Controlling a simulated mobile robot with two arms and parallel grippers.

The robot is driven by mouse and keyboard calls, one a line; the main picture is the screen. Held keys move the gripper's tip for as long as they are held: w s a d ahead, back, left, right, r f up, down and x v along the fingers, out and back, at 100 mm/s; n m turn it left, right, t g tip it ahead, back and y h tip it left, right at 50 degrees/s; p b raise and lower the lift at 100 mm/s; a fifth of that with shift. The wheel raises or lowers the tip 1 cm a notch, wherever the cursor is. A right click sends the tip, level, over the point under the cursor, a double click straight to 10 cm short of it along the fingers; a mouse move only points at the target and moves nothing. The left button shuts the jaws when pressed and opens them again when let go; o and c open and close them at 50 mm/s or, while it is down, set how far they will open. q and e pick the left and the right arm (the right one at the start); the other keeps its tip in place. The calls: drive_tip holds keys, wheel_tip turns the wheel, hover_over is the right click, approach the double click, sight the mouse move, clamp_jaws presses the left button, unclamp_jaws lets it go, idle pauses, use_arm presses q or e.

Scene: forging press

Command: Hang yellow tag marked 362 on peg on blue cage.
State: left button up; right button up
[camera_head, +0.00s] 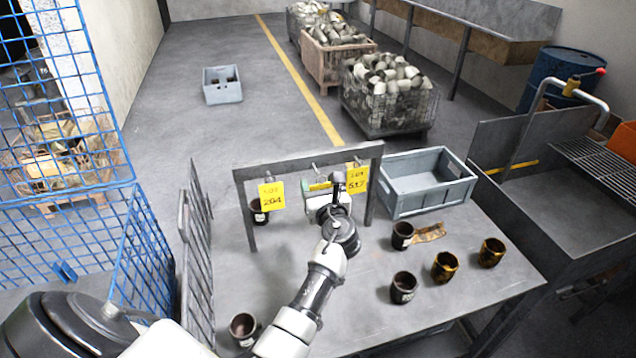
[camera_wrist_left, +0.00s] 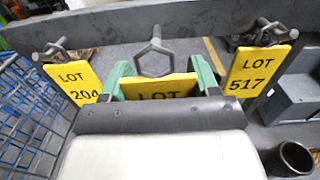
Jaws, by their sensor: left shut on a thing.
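My left gripper (camera_head: 318,192) is at the grey rack on the table, its green fingers (camera_wrist_left: 160,82) shut on the middle yellow tag (camera_wrist_left: 158,86). That tag reads LOT; its number is hidden behind the gripper. It is still at the rack's middle hook (camera_wrist_left: 154,52), and I cannot tell whether it is off it. Tag 204 (camera_head: 271,196) hangs to the left and tag 517 (camera_head: 357,178) to the right. The blue cage (camera_head: 148,250) stands at the left, with a small blue tab (camera_head: 65,271) low on it that may be the peg. My right gripper is not in view.
The rack frame (camera_head: 240,205) stands on the grey table (camera_head: 455,315). A grey crate (camera_head: 425,205) and several dark cups (camera_head: 403,287) are on the right part. A grey grid panel (camera_head: 197,260) stands between table and cage.

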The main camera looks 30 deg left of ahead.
use_arm(q)
drive_tip(key=shift+s+d, duration=0.1)
drive_tip(key=shift+d, duration=0.05)
idle(0.3)
drive_tip(key=s+d+f, duration=0.2)
drive_tip(key=s+d, duration=0.2)
drive_tip(key=shift+d, duration=0.25)
idle(0.6)
drive_tip(key=shift+f, duration=0.1)
